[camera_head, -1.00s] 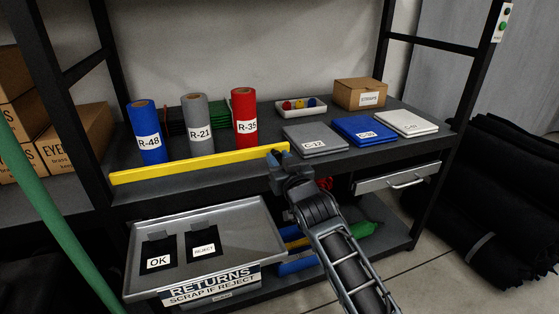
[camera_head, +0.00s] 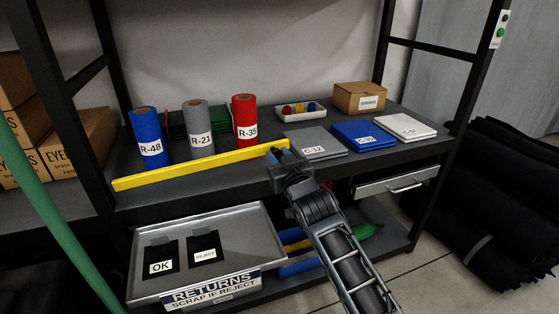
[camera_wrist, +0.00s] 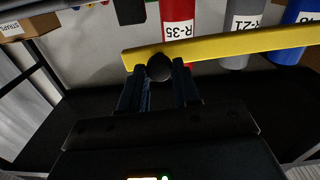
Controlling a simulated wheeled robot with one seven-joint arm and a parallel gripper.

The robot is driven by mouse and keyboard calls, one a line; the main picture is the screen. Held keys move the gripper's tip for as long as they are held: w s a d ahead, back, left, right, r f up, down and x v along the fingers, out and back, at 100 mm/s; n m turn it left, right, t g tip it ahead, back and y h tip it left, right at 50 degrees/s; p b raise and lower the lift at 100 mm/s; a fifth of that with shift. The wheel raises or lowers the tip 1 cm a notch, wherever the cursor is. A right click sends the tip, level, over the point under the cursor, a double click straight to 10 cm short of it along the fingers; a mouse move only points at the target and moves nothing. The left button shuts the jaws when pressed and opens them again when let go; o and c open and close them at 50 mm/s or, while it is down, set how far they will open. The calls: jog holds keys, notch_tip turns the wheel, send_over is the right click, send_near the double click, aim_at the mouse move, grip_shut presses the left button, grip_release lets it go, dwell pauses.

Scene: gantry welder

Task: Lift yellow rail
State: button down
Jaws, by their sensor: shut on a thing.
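The yellow rail (camera_head: 205,168) is a long flat bar along the front edge of the shelf top. Its right end sits a little higher than its left in the head view. My gripper (camera_head: 279,154) is at that right end. In the wrist view the rail (camera_wrist: 235,47) runs across the top, and my gripper (camera_wrist: 160,80) is shut on a dark round knob (camera_wrist: 159,67) at its end. The knob appears to be part of the rail. Whether the left end touches the shelf I cannot tell.
Behind the rail stand the blue R-48 roll (camera_head: 148,138), grey R-21 roll (camera_head: 198,130) and red R-35 roll (camera_head: 244,122). Grey (camera_head: 315,139), blue (camera_head: 361,132) and white (camera_head: 405,125) sheets lie to the right. A returns tray (camera_head: 208,270) sits below. A black post (camera_head: 84,140) is near the rail's left end.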

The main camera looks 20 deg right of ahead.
jog(key=a+r+n+p, duration=0.35)
jog(key=r+p, duration=0.25)
jog(key=r, duration=0.4)
jog(key=a+r+n+p, duration=0.35)
jog(key=r+p, duration=0.25)
jog(key=r, duration=0.5)
jog(key=a+r+n+p, duration=0.5)
jog(key=a+r, duration=0.8)
jog(key=a, duration=0.4)
jog(key=shift+a+n, duration=0.4)
